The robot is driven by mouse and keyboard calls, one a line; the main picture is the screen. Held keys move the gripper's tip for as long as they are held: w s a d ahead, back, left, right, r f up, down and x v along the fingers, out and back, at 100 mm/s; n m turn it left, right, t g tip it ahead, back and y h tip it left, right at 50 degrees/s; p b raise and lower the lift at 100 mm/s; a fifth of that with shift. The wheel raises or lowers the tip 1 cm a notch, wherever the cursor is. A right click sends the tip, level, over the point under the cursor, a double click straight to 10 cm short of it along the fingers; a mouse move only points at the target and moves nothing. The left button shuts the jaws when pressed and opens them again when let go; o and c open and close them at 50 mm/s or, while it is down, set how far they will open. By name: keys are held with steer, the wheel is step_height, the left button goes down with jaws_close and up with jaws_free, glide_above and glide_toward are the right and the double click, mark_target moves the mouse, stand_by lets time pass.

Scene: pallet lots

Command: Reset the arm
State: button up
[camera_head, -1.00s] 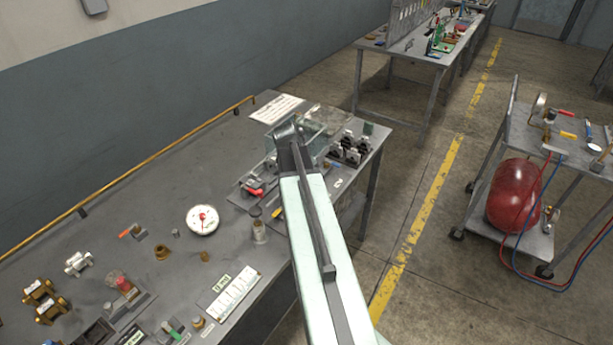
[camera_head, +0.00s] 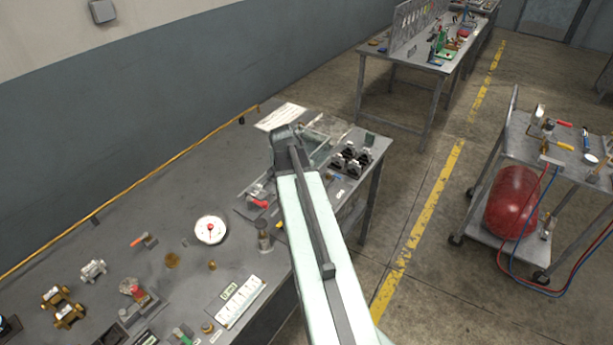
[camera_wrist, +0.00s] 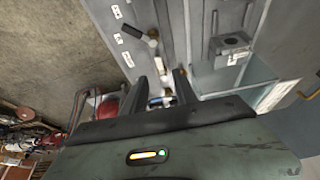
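My arm reaches forward from the bottom of the head view, over the right part of the grey workbench (camera_head: 150,215). Its far end is near the clear box (camera_head: 326,128) and hides part of it; my gripper's fingers are hidden there. In the wrist view my gripper (camera_wrist: 160,76) shows two dark fingers, apart, with nothing seen held between them. Beyond the fingers are grey panels and a lever with a dark handle (camera_wrist: 131,32).
The bench carries a round white gauge (camera_head: 210,230), brass fittings (camera_head: 62,307) and several black-and-white parts (camera_head: 350,160). A yellow rail (camera_head: 140,184) runs along the wall side. At right stands a cart with a red tank (camera_head: 511,202). Open floor lies between.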

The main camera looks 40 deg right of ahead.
stand_by(0.3)
steer(key=shift+w+a, duration=0.1)
steer(key=shift+a, duration=0.1)
steer(key=w+a+n, duration=0.1)
steer(key=w+a, duration=0.1)
steer(key=a, duration=0.2)
steer(key=w+a, duration=0.1)
steer(key=a, duration=0.3)
steer(key=w+a+n+t, duration=0.1)
steer(key=w+a, duration=0.1)
steer(key=a, duration=0.3)
steer(key=shift+w+f+n+b, duration=0.2)
steer(key=shift+w+n+b, duration=0.1)
steer(key=shift+w, duration=0.05)
steer(key=s+a+f+n+g+y, duration=0.1)
steer(key=a+n, duration=0.5)
steer(key=a, duration=0.6)
steer(key=s+a+n+g+y, duration=0.1)
steer(key=s+a+n+y, duration=0.2)
steer(key=a, duration=0.9)
steer(key=s+n, duration=0.2)
steer(key=n, duration=0.1)
steer(key=shift+s+f+n, duration=0.15)
steer(key=shift+f+n, duration=0.25)
